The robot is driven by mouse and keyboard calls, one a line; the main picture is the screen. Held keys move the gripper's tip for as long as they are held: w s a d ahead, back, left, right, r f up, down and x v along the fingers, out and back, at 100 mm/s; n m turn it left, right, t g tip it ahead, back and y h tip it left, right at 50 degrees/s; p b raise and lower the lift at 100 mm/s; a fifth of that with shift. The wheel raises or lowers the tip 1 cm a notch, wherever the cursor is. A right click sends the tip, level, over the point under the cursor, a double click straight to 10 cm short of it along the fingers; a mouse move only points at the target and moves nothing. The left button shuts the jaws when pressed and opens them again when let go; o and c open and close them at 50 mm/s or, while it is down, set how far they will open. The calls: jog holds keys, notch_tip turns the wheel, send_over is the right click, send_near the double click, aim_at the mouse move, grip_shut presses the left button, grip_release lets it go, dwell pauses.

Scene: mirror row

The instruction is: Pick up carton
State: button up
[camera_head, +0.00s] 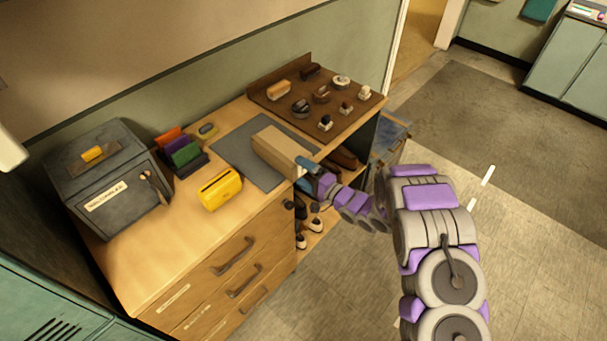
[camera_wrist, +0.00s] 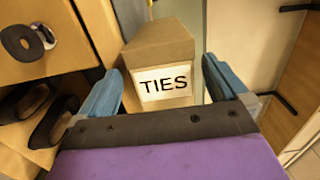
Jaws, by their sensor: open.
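The carton (camera_head: 278,150) is a long tan box at the right part of the grey mat (camera_head: 232,152) on the wooden counter, near the front edge. In the wrist view the carton (camera_wrist: 158,47) faces me with its end, which has a white label reading "TIES". My gripper (camera_head: 307,166) is at the carton's near end in the head view. In the wrist view my gripper (camera_wrist: 160,82) is open, with one blue finger on each side of the labelled end. Whether the fingers touch the carton I cannot tell.
A yellow box (camera_head: 220,190) and colored upright items (camera_head: 182,150) stand left of the mat. A dark metal box (camera_head: 108,178) is farther left. A brown board (camera_head: 325,100) with several small items lies behind. Shoes (camera_head: 316,225) sit on the shelf below. The floor at right is open.

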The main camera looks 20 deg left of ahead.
jog(key=c, duration=1.2)
jog(key=shift+c, duration=0.2)
jog(key=shift+s+d+f, duration=0.1)
jog(key=shift+s+f, duration=0.05)
jog(key=shift+s, duration=0.05)
